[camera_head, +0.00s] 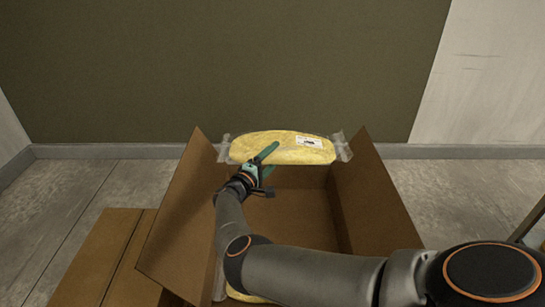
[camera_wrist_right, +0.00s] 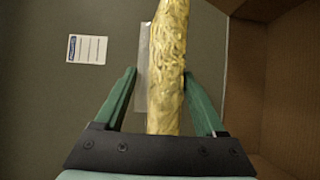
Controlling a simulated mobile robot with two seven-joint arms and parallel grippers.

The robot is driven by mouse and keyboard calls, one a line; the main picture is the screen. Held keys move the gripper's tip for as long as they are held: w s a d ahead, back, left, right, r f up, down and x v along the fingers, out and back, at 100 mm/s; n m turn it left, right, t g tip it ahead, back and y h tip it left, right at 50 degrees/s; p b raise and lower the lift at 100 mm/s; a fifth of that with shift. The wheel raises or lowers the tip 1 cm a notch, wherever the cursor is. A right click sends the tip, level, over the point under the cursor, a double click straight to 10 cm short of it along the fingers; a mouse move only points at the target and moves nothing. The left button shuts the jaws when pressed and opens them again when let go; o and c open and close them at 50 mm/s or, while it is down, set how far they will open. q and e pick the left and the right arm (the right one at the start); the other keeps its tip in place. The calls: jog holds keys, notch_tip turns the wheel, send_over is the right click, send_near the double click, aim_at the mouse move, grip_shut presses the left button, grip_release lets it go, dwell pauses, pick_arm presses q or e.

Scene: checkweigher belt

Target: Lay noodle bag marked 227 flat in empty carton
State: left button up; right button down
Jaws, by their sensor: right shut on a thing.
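The noodle bag (camera_head: 275,147) is a yellow pillow with clear crimped ends and a small white label whose marking is too small to read. My right gripper (camera_head: 268,160) is shut on it and holds it at the far end of the open brown carton (camera_head: 385,205). In the right wrist view, the bag (camera_wrist_right: 168,70) stands edge-on between the green fingers (camera_wrist_right: 160,95). The carton's near interior is hidden by my right arm. A bit of another yellow bag (camera_head: 245,297) shows below the arm. My left gripper is not in view.
The carton's side flaps stand open and slope outward. Another brown box (camera_head: 90,255) lies to the left. A dark wall panel (camera_head: 240,70) rises behind, with bare grey floor (camera_head: 60,205) before it. In the right wrist view, a printed white label (camera_wrist_right: 87,49) shows on a grey-green surface.

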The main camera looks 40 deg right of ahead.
pick_arm(q)
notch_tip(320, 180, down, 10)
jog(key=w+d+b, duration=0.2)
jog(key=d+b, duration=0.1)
jog(key=b, duration=1.1)
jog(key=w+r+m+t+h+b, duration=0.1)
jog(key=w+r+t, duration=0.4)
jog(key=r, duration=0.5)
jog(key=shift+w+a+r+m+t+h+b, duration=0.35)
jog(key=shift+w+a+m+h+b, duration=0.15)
jog(key=shift+b, duration=0.2)
